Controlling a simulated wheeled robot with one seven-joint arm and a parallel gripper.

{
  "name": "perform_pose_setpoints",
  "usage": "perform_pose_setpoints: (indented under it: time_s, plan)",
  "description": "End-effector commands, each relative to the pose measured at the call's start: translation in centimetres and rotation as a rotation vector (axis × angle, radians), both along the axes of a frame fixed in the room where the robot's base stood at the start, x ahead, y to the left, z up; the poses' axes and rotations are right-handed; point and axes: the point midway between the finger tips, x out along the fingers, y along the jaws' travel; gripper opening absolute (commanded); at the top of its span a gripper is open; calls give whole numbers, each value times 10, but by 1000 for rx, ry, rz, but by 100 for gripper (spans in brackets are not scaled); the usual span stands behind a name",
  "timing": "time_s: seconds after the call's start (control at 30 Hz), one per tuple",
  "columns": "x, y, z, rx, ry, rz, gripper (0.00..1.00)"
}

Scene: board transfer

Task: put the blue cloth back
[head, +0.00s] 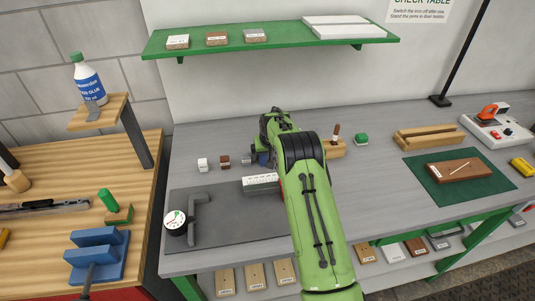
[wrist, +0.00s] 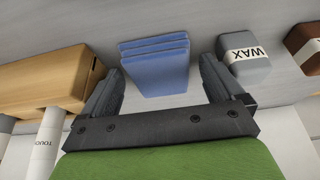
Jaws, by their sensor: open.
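The blue cloth (wrist: 154,66) is a folded, layered stack on the grey bench top in the wrist view. My gripper (wrist: 161,72) is open, with one finger on each side of the cloth and a visible gap to each. Nothing is held. In the head view my gripper (head: 268,143) is low over the back of the bench, and only a small bluish patch of the cloth (head: 264,158) shows beside it. My arm hides much of that area.
A grey WAX block (wrist: 247,56) is close to one finger, with a brown block (wrist: 306,46) beyond. A wooden holder (wrist: 50,82) stands close to the other finger. A green shelf (head: 270,42) hangs above. The grey mat (head: 240,223) has free room around a dial gauge (head: 175,222).

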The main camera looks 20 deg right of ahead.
Motion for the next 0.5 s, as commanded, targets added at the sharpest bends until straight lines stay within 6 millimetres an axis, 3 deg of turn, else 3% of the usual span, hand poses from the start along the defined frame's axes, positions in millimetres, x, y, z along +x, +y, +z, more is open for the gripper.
perform_pose_setpoints:
  time_s: [0.17, 0.5]
  plan:
    - [-5, 1, 21, -1, -3, 0, 95]
    - [-38, 8, 99, 0, -2, 0, 95]
